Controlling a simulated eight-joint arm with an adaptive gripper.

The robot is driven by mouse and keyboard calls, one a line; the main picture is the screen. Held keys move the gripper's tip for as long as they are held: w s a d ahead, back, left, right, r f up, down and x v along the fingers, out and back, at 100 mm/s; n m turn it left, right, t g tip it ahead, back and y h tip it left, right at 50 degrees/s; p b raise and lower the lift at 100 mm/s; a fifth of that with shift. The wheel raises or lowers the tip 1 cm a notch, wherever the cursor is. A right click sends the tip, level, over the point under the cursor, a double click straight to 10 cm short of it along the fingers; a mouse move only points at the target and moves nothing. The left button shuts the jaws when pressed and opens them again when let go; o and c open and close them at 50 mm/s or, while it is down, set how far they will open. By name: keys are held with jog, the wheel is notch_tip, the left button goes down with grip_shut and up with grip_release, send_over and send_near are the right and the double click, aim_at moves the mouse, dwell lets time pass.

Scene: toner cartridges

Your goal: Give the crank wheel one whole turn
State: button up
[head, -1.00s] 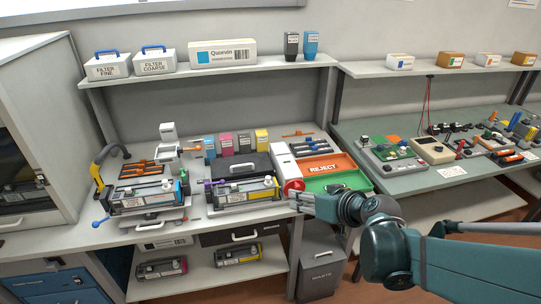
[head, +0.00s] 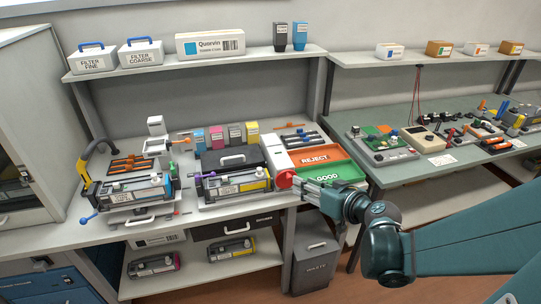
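A red round disc (head: 285,179), which looks like the crank wheel, sits at the front lower end of a white box (head: 275,151) near the bench's front edge. My gripper (head: 298,184) reaches in from the right with its fingers pointing left. Its fingertips are at the right edge of the disc in the picture and cover part of it. I cannot tell whether they touch it. The gap between the fingers is too small to see. Any handle on the wheel is hidden or too small to make out.
A red REJECT tray (head: 322,157) and a green GOOD tray (head: 343,172) lie right behind my gripper. A cartridge in a holder (head: 232,186) stands left of the disc. A grey waste bin (head: 315,262) stands below. The floor in front is free.

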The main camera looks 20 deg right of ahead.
aim_at(291, 178)
jog(key=shift+w, duration=0.15)
jog(key=shift+b+x, duration=1)
jog(key=shift+x, duration=2.8)
jog(key=c, duration=0.9)
